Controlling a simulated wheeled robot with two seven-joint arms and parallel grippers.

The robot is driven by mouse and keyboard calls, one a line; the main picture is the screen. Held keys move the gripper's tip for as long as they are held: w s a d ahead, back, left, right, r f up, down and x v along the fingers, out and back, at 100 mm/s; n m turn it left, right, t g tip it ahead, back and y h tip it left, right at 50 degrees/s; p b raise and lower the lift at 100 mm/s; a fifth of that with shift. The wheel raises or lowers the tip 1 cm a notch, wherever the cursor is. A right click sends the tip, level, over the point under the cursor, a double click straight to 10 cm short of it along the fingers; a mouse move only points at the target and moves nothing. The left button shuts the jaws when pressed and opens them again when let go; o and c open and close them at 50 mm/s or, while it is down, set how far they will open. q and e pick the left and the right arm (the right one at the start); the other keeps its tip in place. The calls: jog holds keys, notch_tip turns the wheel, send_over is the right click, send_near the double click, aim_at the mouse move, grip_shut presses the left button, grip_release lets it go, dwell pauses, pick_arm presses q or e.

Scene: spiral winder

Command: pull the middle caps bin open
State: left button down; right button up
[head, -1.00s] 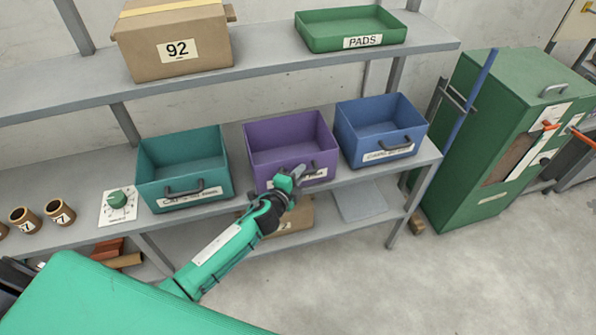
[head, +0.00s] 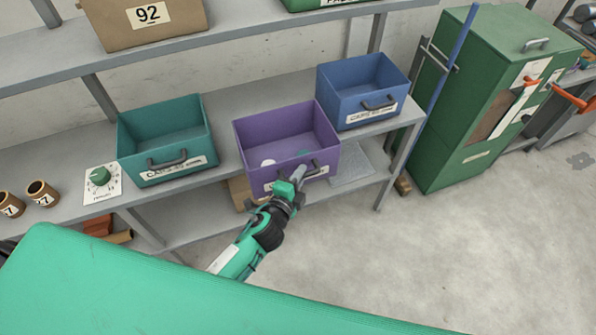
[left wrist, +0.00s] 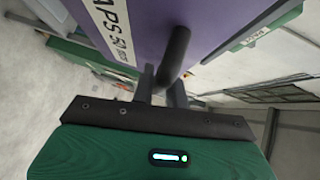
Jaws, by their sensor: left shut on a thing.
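The middle caps bin is purple (head: 285,140) and stands between a teal bin and a blue bin on the shelf in the head view. It sticks out past the shelf's front edge, and small white and green items show inside it. My left gripper (head: 297,177) is shut on the bin's dark front handle (head: 312,170). In the left wrist view the handle (left wrist: 174,58) runs between the fingers (left wrist: 160,88), with the purple bin front (left wrist: 215,25) and its label behind. My right gripper is not in view.
The teal bin (head: 165,135) and the blue bin (head: 360,88) sit back on the shelf (head: 225,100). A dial plate (head: 101,184) and brown cups (head: 42,192) lie to the left. A green cabinet (head: 485,110) stands at the right. The floor in front is clear.

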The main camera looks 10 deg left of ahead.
pick_arm(q)
jog(key=c, duration=1.5)
grip_release()
jog(key=shift+o, duration=0.5)
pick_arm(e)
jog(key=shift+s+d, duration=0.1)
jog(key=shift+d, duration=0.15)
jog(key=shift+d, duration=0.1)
